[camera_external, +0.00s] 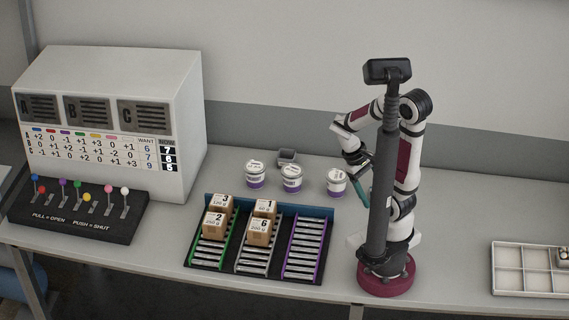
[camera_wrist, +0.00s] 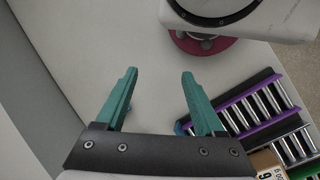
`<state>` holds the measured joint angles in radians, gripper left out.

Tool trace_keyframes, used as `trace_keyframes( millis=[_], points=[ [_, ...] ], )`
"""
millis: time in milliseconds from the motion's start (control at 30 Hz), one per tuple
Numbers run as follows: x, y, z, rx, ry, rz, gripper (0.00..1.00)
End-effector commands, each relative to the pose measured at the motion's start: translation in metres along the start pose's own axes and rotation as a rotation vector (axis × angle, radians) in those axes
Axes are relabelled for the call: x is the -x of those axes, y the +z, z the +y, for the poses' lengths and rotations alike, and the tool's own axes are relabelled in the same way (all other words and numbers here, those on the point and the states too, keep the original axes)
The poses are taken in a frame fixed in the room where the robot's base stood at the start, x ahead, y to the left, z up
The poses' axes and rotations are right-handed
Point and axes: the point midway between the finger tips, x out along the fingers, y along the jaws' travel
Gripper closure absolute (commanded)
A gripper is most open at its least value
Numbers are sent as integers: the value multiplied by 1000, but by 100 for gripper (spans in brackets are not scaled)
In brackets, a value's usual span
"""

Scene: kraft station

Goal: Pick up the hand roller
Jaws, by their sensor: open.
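I cannot make out a hand roller for certain in either view. A small dark grey item (camera_external: 287,157) lies at the back of the bench behind the tubs, too small to identify. My gripper (camera_wrist: 158,75) is open and empty, its two teal fingers apart over bare bench in the wrist view. In the external view one teal finger shows beside my dark column, which hides part of the gripper. A bit of blue (camera_wrist: 179,128) shows beside the right finger, mostly hidden; I cannot tell what it is.
A roller rack (camera_external: 320,222) holds several numbered boxes in its green and middle lanes; the purple lane is empty. Several white tubs (camera_external: 337,182) stand behind it. A lever panel (camera_external: 75,215) and display cabinet (camera_external: 178,120) are left. A divided tray (camera_external: 508,270) lies far right.

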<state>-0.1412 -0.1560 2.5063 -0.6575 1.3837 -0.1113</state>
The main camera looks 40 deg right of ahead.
Motion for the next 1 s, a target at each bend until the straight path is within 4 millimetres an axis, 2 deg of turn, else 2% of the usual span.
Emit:
trace_keyframes(
  millis=[33, 133, 200, 300, 367, 467, 733, 1000],
  points=[
    [-13, -14, 17, 201, 178, -82, 30],
    [-28, -59, 44, 634, 520, -210, 30],
    [-36, -94, 48, 905, 707, -282, 30],
    [-47, -132, 39, 1193, 888, -355, 30],
    [-52, -146, 33, 1298, 950, -379, 30],
    [-60, -158, 34, 1374, 992, -398, 30],
    [-101, -178, 90, 1372, 987, -400, 30],
    [-118, -187, 116, 1371, 990, -395, 30]
  ],
)
